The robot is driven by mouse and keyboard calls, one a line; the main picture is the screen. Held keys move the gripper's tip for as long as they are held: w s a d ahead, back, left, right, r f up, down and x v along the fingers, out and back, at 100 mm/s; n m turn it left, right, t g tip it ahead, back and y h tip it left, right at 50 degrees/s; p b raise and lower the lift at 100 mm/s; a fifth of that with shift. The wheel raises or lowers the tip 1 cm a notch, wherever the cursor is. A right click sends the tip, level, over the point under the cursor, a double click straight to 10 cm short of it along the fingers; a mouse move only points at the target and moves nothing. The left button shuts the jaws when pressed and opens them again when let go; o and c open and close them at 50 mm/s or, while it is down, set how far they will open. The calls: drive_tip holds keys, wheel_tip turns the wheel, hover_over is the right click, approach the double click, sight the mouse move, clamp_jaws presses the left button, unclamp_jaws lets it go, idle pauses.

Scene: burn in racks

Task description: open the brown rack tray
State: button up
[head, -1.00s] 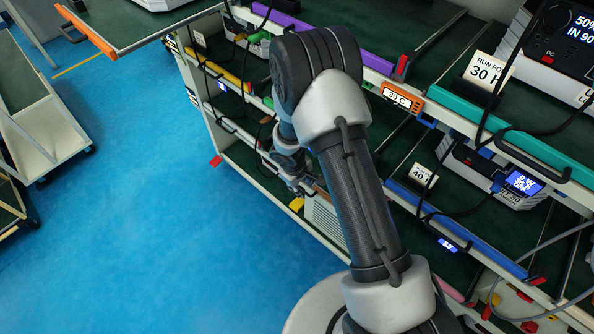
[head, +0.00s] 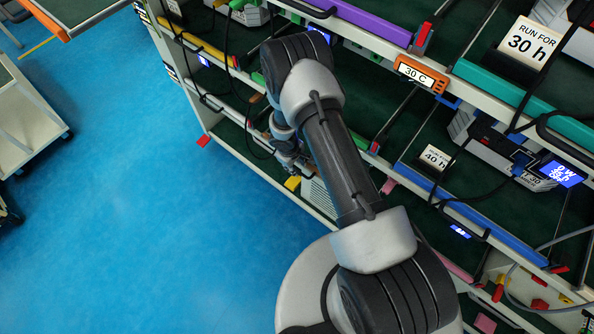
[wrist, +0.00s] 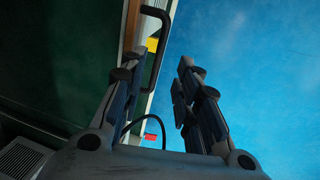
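In the wrist view, a narrow brown strip (wrist: 132,24), apparently the brown tray's front edge, runs beside a dark green tray surface (wrist: 88,45). A black bar handle (wrist: 159,50) stands out from this front. My gripper (wrist: 158,80) is open, with one finger on the tray side and the other over the blue floor. The handle's near end reaches toward the gap between the fingers; I cannot tell whether they touch it. In the head view, my gripper (head: 292,160) is small, low at the rack front, and my arm hides most of the tray there.
Other rack trays with purple (head: 370,20), teal (head: 520,95) and blue (head: 475,222) fronts lie to the right. A yellow tab (head: 293,183) and a red tab (head: 203,141) stick out near the rack's foot. The blue floor (head: 150,220) at left is open. A cart (head: 25,110) stands farther left.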

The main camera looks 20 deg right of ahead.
sight(298, 171)
drive_tip(key=f, duration=0.3)
drive_tip(key=d+f+b, duration=0.1)
drive_tip(key=f, duration=0.1)
drive_tip(key=shift+w, duration=0.35)
drive_tip(key=shift+c, duration=0.6)
clamp_jaws()
